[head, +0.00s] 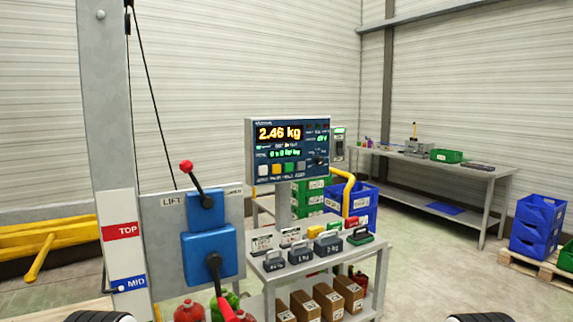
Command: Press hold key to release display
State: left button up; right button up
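The weighing display (290,150) is a dark blue box with a grey frame on a post behind the small bench. Its screen reads 2.46 kg in orange, with smaller green lines beneath. A row of square keys runs along its lower edge: a white key (264,170), an orange key (276,169), a green key (289,168) and a grey key (300,167). The labels under them are too small to read surely, so I cannot tell which is the hold key. Neither gripper shows; only dark rounded parts, probably of my arms, show at the bottom edge.
A lift panel (165,230) with red-knobbed levers stands left, beside a grey column (105,120). The small bench (262,266) below the display carries several weights; boxes sit beneath. A workbench (480,173) and blue crates (538,225) stand right. Floor between is clear.

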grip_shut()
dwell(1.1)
